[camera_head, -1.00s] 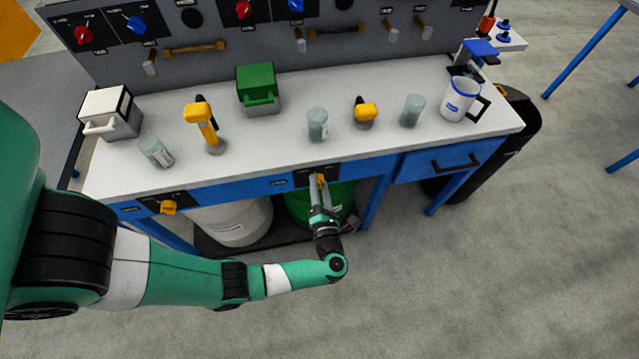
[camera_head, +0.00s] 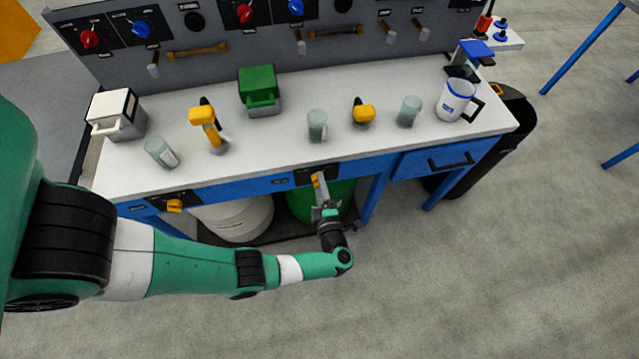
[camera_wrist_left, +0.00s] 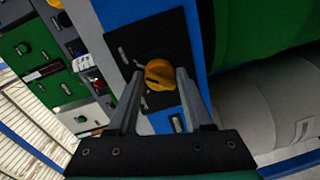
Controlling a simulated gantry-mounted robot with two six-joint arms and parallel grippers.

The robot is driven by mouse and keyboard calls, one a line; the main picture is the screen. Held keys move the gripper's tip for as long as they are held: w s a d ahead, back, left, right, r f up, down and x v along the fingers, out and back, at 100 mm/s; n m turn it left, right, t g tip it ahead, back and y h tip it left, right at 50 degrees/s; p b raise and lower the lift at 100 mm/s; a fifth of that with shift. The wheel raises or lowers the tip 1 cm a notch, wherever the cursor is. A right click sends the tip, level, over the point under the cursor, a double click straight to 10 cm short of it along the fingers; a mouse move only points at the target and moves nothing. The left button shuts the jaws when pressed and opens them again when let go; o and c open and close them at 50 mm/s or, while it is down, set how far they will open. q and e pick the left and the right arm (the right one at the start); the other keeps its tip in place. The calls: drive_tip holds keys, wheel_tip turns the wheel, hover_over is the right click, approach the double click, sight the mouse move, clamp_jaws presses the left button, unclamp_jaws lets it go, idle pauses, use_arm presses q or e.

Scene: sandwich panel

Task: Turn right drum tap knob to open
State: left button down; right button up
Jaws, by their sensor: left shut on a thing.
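The right drum tap knob (camera_head: 315,181) is yellow and sits on a black plate on the blue front rail of the bench, above the green drum (camera_head: 346,198). My left gripper (camera_head: 318,182) reaches up to it from below and is shut on it. In the left wrist view the yellow knob (camera_wrist_left: 160,75) lies between the two grey fingers, on its black plate (camera_wrist_left: 185,45). The fingers hide part of the knob in the head view. My right gripper is not in view.
The left yellow knob (camera_head: 175,205) is on the same rail, above the white drum (camera_head: 236,220). The bench top (camera_head: 285,150) holds bottles, yellow-handled taps, a green box (camera_head: 258,90), a white box (camera_head: 117,115) and a mug (camera_head: 455,100). The floor in front is clear.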

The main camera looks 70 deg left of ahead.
use_arm(q)
drive_tip(key=shift+w+r+m, duration=0.1)
drive_tip(key=shift+r+m, duration=0.1)
drive_tip(key=shift+m, duration=0.3)
drive_tip(key=shift+c, duration=2.1)
unclamp_jaws()
drive_tip(key=shift+o, duration=0.3)
drive_tip(key=shift+f, duration=0.1)
drive_tip(key=shift+d, duration=0.1)
drive_tip(key=s+d, duration=0.1)
drive_tip(key=d, duration=1)
drive_tip(key=shift+s+d+r, duration=0.2)
drive_tip(key=shift+s+r, duration=0.15)
drive_tip(key=shift+r, duration=0.1)
